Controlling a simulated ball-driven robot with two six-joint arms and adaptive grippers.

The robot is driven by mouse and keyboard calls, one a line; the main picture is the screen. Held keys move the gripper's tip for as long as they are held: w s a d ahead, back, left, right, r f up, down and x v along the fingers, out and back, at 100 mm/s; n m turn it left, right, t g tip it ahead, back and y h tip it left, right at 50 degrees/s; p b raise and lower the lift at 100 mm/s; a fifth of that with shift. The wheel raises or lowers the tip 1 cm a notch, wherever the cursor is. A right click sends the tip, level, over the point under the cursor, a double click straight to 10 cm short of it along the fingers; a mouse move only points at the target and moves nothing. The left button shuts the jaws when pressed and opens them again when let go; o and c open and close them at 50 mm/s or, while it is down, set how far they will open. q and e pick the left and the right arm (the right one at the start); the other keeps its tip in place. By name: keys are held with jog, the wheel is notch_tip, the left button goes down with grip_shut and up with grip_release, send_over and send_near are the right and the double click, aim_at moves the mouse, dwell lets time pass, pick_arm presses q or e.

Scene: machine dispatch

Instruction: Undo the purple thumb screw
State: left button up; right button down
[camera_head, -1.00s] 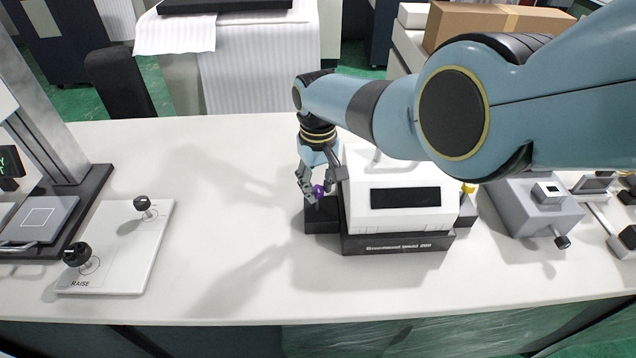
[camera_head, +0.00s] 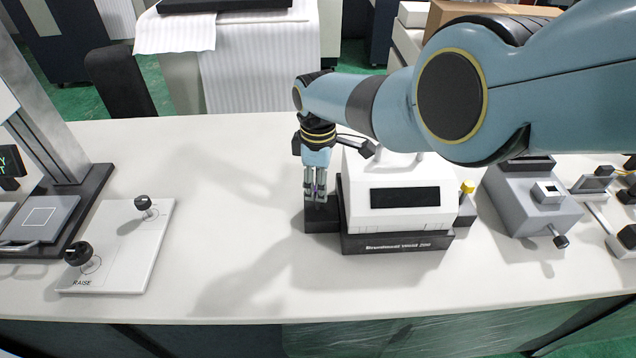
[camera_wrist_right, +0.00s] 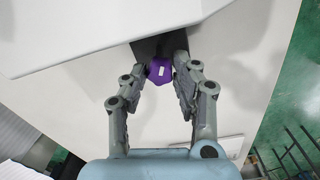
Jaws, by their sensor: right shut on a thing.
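The purple thumb screw (camera_wrist_right: 159,69) shows in the right wrist view as a purple knob with a small white mark, between the two fingertips of my right gripper (camera_wrist_right: 160,75). It sits over a dark block (camera_head: 322,224) on the left side of the white machine (camera_head: 405,169). In the head view my right gripper (camera_head: 315,197) points down over this block, shut on the screw, and its fingers largely hide the knob. My left gripper is in neither view.
A yellow knob (camera_head: 467,187) is on the machine's right side. A grey box with a lever (camera_head: 532,209) stands further right. A white plate with black knobs (camera_head: 122,255) lies at the left. The table between plate and machine is clear.

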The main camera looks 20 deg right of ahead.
jog(key=n, duration=0.5)
jog(key=shift+n, duration=0.3)
jog(key=n, duration=0.9)
jog(key=shift+f+n, duration=0.1)
jog(key=shift+n, duration=2.9)
jog(key=c, duration=1)
grip_release()
